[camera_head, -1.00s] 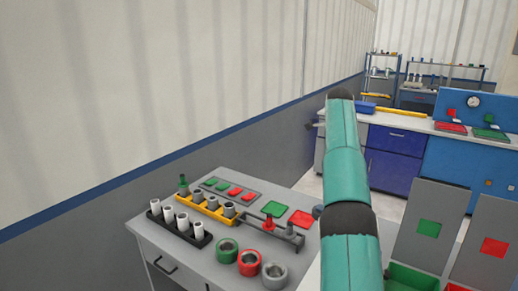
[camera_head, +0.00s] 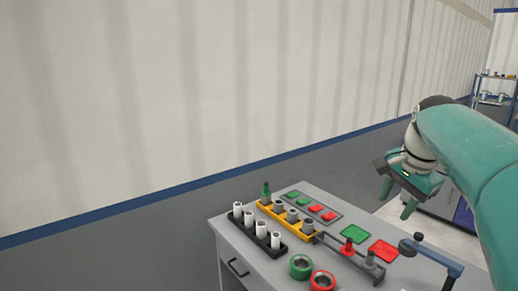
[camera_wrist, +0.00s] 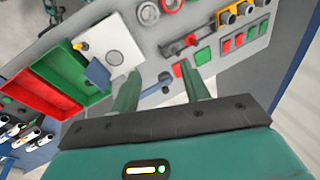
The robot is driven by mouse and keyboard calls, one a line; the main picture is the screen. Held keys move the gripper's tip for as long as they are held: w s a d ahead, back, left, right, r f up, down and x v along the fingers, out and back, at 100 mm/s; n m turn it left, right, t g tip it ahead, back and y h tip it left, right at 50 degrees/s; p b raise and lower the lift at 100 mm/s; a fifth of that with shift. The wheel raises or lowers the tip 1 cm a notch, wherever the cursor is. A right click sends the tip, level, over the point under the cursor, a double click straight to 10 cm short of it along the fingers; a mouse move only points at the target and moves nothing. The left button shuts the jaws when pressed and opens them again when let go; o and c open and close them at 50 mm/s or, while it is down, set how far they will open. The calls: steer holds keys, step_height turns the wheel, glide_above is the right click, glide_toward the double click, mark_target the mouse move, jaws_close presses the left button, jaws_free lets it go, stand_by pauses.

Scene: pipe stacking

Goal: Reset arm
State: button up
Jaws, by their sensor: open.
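My gripper (camera_head: 397,200) is at the right in the head view, raised above the far right side of the grey table (camera_head: 300,262). In the wrist view its two green fingers (camera_wrist: 160,95) stand apart with nothing between them, over the table. My green arm comes in from the right edge of the head view. The black rack (camera_head: 233,219) with several white pipes and the yellow rack (camera_head: 268,210) with several grey pipes stand on the table, apart from my gripper.
Green and red pads (camera_head: 382,251) lie on the table. Green and red rings (camera_head: 301,266) sit near its front. A blue clamp-like part (camera_head: 432,250) is at the right. The wrist view shows a red bin (camera_wrist: 38,92) and a green bin (camera_wrist: 75,75). A wall stands behind.

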steer(key=s+a+f+n+t, duration=0.1)
steer(key=s+a+f+n, duration=0.5)
steer(key=s, duration=0.4)
steer(key=s+a+f+n+t, duration=0.1)
steer(key=s+a+f+n, duration=0.5)
steer(key=s+a+f, duration=0.2)
steer(key=shift+s+a+n, duration=0.15)
steer(key=shift+s+n, duration=0.25)
steer(key=shift+s, duration=0.75)
